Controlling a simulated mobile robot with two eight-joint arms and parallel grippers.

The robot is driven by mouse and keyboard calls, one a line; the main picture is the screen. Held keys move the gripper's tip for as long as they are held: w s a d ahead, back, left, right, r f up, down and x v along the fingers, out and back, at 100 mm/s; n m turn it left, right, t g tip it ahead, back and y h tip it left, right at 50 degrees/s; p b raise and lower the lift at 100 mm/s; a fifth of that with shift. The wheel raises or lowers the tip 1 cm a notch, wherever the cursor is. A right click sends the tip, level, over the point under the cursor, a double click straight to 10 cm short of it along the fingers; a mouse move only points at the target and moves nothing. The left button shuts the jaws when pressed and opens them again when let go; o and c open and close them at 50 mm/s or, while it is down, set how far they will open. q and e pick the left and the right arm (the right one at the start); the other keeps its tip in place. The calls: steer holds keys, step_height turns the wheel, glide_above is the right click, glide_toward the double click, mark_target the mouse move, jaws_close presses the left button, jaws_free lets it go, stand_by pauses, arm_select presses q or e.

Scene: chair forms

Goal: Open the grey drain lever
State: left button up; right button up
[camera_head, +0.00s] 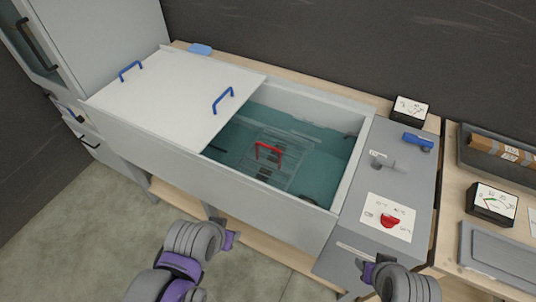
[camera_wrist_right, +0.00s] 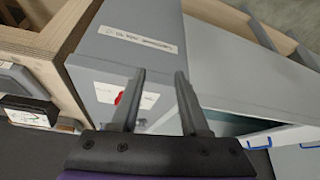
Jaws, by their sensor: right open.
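A grey lever (camera_head: 385,161), which I take for the drain lever, sits on the upper part of the grey control panel (camera_head: 358,207), right of the water tank. I cannot make it out in the right wrist view. My right gripper (camera_head: 369,270) is at the panel's near edge, apart from the lever. In the right wrist view the right gripper (camera_wrist_right: 160,78) has its two fingers spread with nothing between them. My left gripper (camera_head: 230,236) is in front of the tank, and its jaw opening is unclear.
The panel also bears a red knob (camera_head: 390,221) and a blue handle (camera_head: 418,142). The tank (camera_head: 340,190) holds water and a rack with a red handle (camera_head: 269,151). A white lid (camera_head: 175,95) covers its left part. Gauges and trays stand at the right.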

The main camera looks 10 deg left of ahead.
jaws_close()
steer(key=w+d+r+b, duration=0.1)
steer(key=w+d+r, duration=0.1)
steer(key=w+r, duration=0.7)
steer(key=w+d+m+g+b, duration=0.1)
steer(key=w+d, duration=0.3)
steer(key=w, duration=1)
steer(key=w+d+m+h+b, duration=0.1)
steer(key=w+d, duration=0.4)
steer(key=w, duration=0.9)
steer(key=shift+f+m+g+b, duration=0.2)
steer(key=shift+m+g+b, duration=0.2)
steer(key=shift+b, duration=0.35)
steer(key=shift+d, duration=0.1)
